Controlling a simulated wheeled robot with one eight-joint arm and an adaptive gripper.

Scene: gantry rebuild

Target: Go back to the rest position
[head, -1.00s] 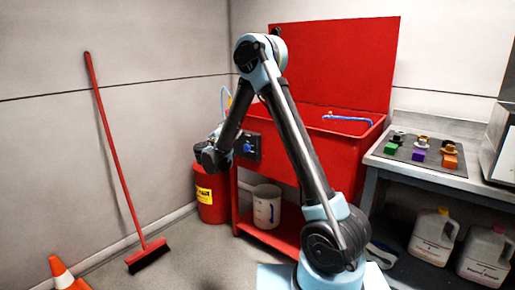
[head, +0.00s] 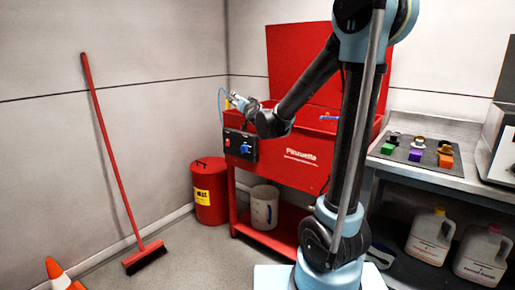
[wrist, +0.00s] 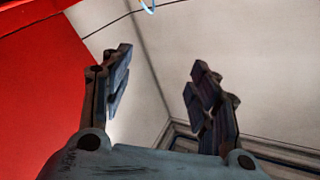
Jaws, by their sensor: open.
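My gripper (wrist: 162,82) is open in the wrist view, its two dark fingers spread apart with nothing between them. The pale wall corner shows past the fingers. In the head view my gripper (head: 237,99) is small, in front of the left end of the red parts washer (head: 290,148), above its control panel. Its fingers are too small there to make out. My arm rises from its base and bends at a high elbow near the top edge, hiding part of the washer.
A grey bench (head: 425,178) with several coloured blocks on a dark plate (head: 402,150) stands right, jugs (head: 430,237) below. A red can (head: 209,192) stands left of the washer, a white bucket (head: 264,207) on its shelf. A broom (head: 112,160) leans left; a cone (head: 60,275) stands near.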

